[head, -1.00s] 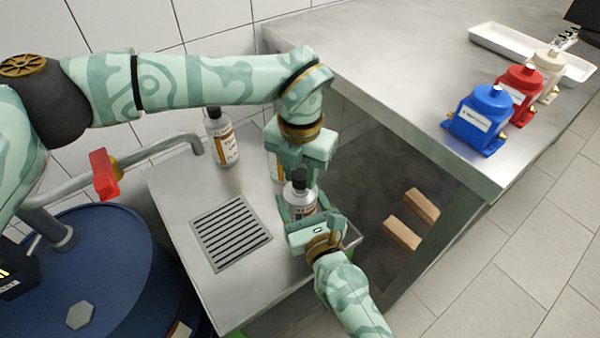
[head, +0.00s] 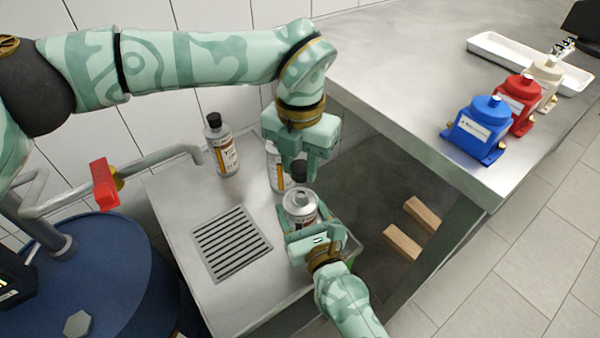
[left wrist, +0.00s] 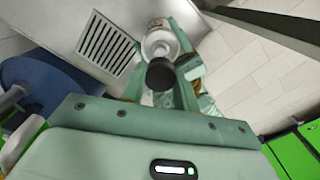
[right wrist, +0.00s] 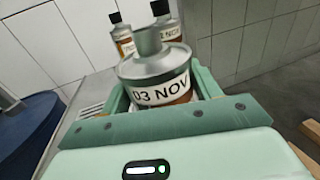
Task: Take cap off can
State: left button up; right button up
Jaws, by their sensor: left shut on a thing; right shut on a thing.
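The can (head: 301,212), silver on top with a white label, stands in my right gripper (head: 304,216), which is shut around its body. In the right wrist view the can (right wrist: 160,85) shows "03 NOV" and a bare grey neck with no cap on it. My left gripper (head: 297,168) is just above the can and shut on the black cap (head: 298,174). The left wrist view shows the cap (left wrist: 160,74) between the fingers, with the can (left wrist: 159,42) beyond it. The cap appears apart from the neck.
Two similar bottles with black caps stand behind, one (head: 221,150) by the wall and one (head: 275,165) partly hidden by my left gripper. A drain grate (head: 231,243) is left of the can. Blue (head: 478,130), red (head: 519,105) and beige pumps (head: 547,77) stand on the higher bench.

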jog(key=o, duration=1.5)
jog(key=shift+c, duration=0.2)
